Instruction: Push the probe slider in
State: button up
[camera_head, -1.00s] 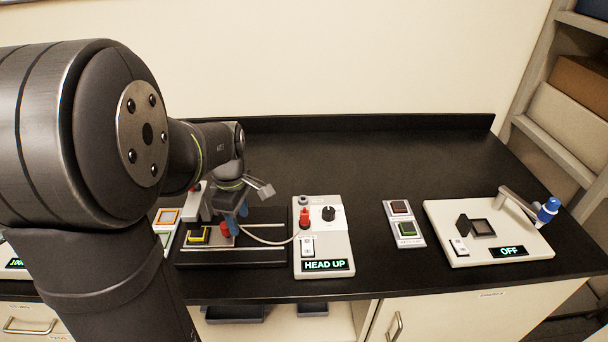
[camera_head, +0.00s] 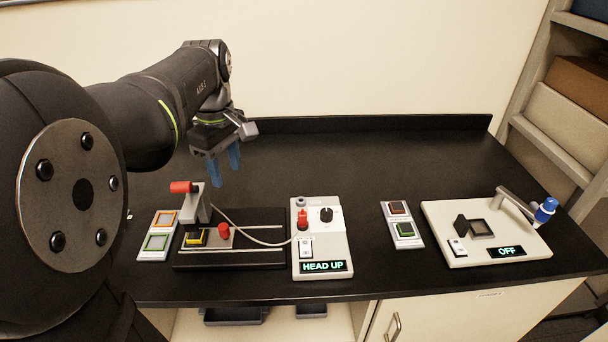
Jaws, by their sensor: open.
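A black stage base (camera_head: 262,263) with two light rails lies on the bench. On it is a small grey carriage with a red knob (camera_head: 224,230), which looks like the probe slider. A yellow-topped block (camera_head: 195,237) sits just left of it, close beside or touching; I cannot tell which. A grey upright post (camera_head: 199,203) with a red-tipped arm (camera_head: 184,187) stands behind the block. My gripper (camera_head: 225,174) has blue fingers, is open and empty, and hangs in the air above and behind the stage, clear of the knob.
A cable (camera_head: 256,241) runs to a control box (camera_head: 323,240) reading "HEAD UP". Button panels (camera_head: 158,234) (camera_head: 402,224) stand to the left and right. A unit (camera_head: 485,233) reading "OFF" with a blue-knobbed lever is at right. The bench behind is clear.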

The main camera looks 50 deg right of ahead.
jog(key=f+m, duration=1)
jog(key=f, duration=0.1)
jog(key=s+f+m, duration=0.1)
jog(key=f+m, duration=0.4)
jog(key=f, duration=0.1)
jog(key=shift+f, duration=0.2)
jog(key=s+d, duration=0.5)
jog(key=shift+s+d+r, duration=0.3)
jog(key=shift+d+r, duration=0.05)
notch_tip(320, 180, up, 17)
jog(key=s+d+f+n+g+y, duration=0.1)
jog(key=s+d+f+n, duration=0.1)
jog(key=s+d, duration=0.2)
jog(key=shift+s+n, duration=0.4)
jog(key=shift+s, duration=0.45)
jog(key=shift+d+f, duration=0.1)
